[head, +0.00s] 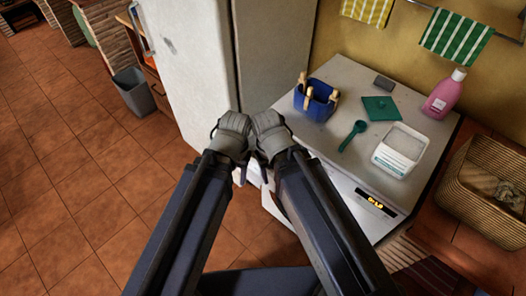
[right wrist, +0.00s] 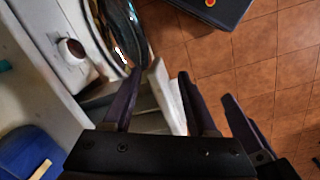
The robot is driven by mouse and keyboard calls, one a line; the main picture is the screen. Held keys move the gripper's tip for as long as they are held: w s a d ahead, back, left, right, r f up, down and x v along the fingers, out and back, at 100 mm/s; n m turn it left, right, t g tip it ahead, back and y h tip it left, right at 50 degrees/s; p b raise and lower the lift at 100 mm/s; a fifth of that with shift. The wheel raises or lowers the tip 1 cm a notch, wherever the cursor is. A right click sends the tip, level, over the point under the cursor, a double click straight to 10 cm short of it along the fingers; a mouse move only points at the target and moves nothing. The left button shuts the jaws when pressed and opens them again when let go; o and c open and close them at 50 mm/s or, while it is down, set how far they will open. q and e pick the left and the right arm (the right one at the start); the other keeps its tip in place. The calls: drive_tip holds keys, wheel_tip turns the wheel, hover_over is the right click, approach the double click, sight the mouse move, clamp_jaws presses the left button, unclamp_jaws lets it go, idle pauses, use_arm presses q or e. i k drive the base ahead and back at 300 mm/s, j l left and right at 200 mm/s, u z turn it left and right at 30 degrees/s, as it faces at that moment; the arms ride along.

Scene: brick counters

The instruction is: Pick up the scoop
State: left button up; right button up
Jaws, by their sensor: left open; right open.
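The scoop (head: 353,135) is dark green. It lies flat on top of the white washing machine (head: 345,75), its round end toward the back and its handle toward the front. My left gripper (head: 240,174) is open and empty, in front of the machine's left side and apart from the scoop. My right gripper (right wrist: 158,92) is open in the right wrist view, with nothing between its fingers. In the head view its fingers are mostly hidden by my own arm.
An open white tub of powder (head: 403,143) stands right of the scoop, with a green lid (head: 380,108) behind. A blue peg basket (head: 315,104) is to the left. A pink bottle (head: 444,94) stands at the right. The fridge (head: 190,65) rises left of the machine.

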sight(360, 126)
drive_tip(key=i+j, duration=0.2)
drive_tip(key=j, duration=0.2)
drive_tip(key=i+j, duration=0.15)
drive_tip(key=j, duration=0.25)
drive_tip(key=i+j, duration=0.2)
drive_tip(key=j, duration=0.15)
drive_tip(key=i+j+z, duration=0.1)
drive_tip(key=j, duration=0.3)
drive_tip(key=i+z, duration=0.1)
drive_tip(key=z, duration=1.35)
